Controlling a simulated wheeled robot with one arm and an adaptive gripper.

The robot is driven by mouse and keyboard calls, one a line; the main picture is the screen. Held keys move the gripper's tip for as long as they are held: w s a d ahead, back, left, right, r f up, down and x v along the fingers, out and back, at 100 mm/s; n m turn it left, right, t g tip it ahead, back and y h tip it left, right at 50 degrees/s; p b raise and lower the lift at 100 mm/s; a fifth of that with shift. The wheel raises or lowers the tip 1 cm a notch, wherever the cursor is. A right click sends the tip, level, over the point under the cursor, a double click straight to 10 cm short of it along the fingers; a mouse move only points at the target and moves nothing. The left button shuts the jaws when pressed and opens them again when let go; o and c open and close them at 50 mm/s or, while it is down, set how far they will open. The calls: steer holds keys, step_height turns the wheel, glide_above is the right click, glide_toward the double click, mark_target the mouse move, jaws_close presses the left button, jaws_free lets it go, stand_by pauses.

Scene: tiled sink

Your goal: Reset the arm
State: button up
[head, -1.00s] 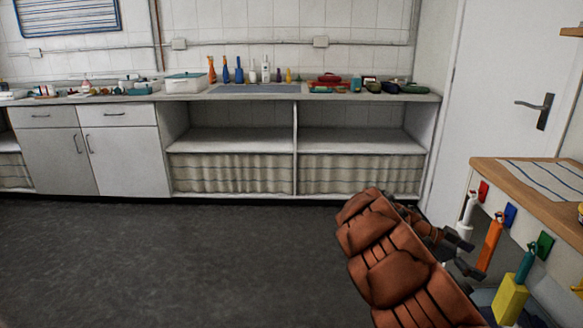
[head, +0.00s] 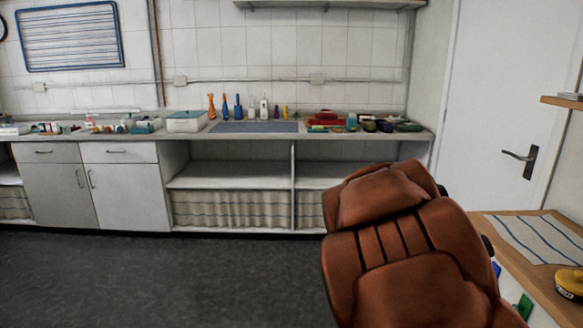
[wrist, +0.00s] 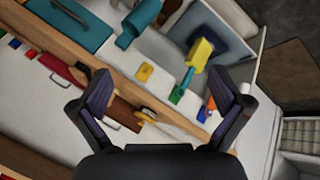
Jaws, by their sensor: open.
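My gripper (wrist: 160,88) shows in the wrist view with its two dark fingers spread wide apart and nothing between them. Below it are a wooden edge (wrist: 108,76) and white fronts with small coloured items.
A long counter (head: 356,134) along the tiled wall carries bottles, a white box (head: 186,121) and several dishes. The wooden counter holds a striped cloth (head: 540,240) and a yellow tin (head: 569,282). A white door (head: 490,110) stands at right. The dark floor (head: 150,280) at left is clear.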

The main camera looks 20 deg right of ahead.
steer(key=s+a+r+n+y+p, duration=0.2)
steer(key=s+a+n+p, duration=0.1)
steer(key=a, duration=0.4)
steer(key=s+a+r+n+t+y+p, duration=0.1)
steer(key=s+a+r+n+y+p, duration=0.1)
steer(key=s+a+n+p, duration=0.2)
steer(key=s+a+r+n+t+y+p, duration=0.1)
steer(key=s+a+r+n+p, duration=0.1)
steer(key=a+n, duration=0.5)
steer(key=s+a+p, duration=0.1)
steer(key=s+a, duration=0.1)
steer(key=a, duration=0.2)
steer(key=shift+s+a+r+y, duration=0.3)
steer(key=shift+s+a+y, duration=0.05)
steer(key=shift+y, duration=0.05)
steer(key=shift+d, duration=0.15)
